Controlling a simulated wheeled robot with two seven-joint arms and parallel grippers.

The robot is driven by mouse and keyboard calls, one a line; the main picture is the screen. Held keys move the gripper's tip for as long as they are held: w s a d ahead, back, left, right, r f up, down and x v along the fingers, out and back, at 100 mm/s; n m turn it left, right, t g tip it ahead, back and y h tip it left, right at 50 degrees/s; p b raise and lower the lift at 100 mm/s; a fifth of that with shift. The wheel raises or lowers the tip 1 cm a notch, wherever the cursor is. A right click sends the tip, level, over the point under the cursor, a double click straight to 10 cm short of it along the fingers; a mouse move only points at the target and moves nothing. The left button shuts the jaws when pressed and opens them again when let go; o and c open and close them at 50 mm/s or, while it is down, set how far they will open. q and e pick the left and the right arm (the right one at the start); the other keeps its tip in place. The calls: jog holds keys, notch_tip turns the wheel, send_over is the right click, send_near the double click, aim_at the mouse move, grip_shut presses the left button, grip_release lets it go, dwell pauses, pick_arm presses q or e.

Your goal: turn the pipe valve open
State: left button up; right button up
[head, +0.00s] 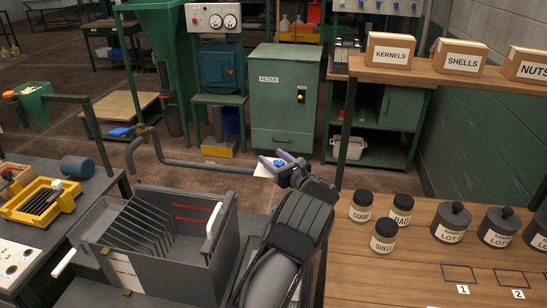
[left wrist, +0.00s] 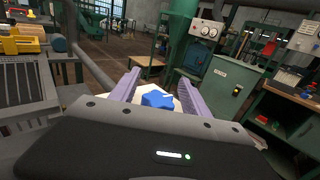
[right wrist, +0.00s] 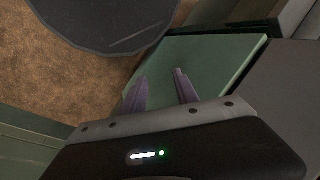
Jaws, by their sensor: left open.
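The pipe valve shows as a blue lobed handle (left wrist: 157,99) in front of a pale plate (left wrist: 174,106) in the left wrist view. In the head view only a bit of the blue handle (head: 279,163) shows, at the right end of a grey bent pipe (head: 205,167). My left gripper (head: 279,157) is open, with its two purple fingers on either side of the handle; I cannot tell whether they touch it. The fingers (left wrist: 160,88) also frame it in the left wrist view. My right gripper (right wrist: 161,80) is open and empty, seen only in the right wrist view.
A grey slotted box (head: 160,250) stands below the pipe. The wooden table (head: 400,270) at right holds jars (head: 383,236) and lidded pots (head: 451,222). A green filter cabinet (head: 284,100) stands behind. A green surface (right wrist: 215,60) lies beyond my right gripper.

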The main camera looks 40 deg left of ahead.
pick_arm(q)
jog(key=shift+c, duration=0.4)
grip_shut()
